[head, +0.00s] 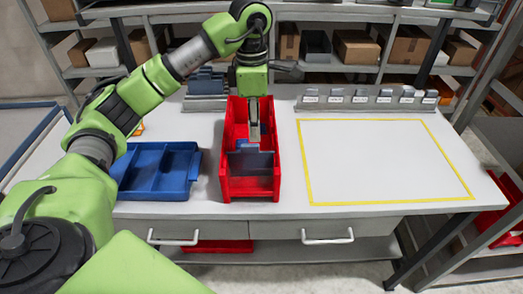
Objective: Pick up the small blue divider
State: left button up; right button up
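My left gripper (254,138) points down into the open red bin (229,186) on the white worktop. Its silver fingers are seen edge-on, so I cannot tell whether they are open or shut. A blue divider (251,164) stands across the inside of the red bin, at or just below the fingertips. I cannot tell whether they touch it. More blue dividers (207,82) stand in a grey holder behind the bin, to the left. My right gripper is not in view.
A blue compartment tray (187,190) lies just left of the red bin. A yellow-outlined area (385,160) on the right is empty. A grey row of labelled slots (367,99) stands behind it. Shelves with cardboard boxes (357,48) are at the back.

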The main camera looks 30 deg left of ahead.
pick_arm(q)
jog(key=shift+a+f, duration=0.15)
jog(key=shift+a, duration=0.1)
send_over(251, 161)
notch_tip(251, 161, down, 5)
jog(key=shift+d+f, duration=0.2)
jog(key=shift+f, duration=0.85)
jog(key=shift+a+f+p, duration=0.15)
jog(key=shift+f+p, duration=0.65)
jog(key=f, duration=0.1)
jog(key=f+p, duration=0.1)
jog(key=f, duration=0.1)
jog(key=shift+w+a+f, duration=0.15)
jog(key=shift+a+f, duration=0.05)
jog(key=shift+f, duration=0.3)
grip_shut()
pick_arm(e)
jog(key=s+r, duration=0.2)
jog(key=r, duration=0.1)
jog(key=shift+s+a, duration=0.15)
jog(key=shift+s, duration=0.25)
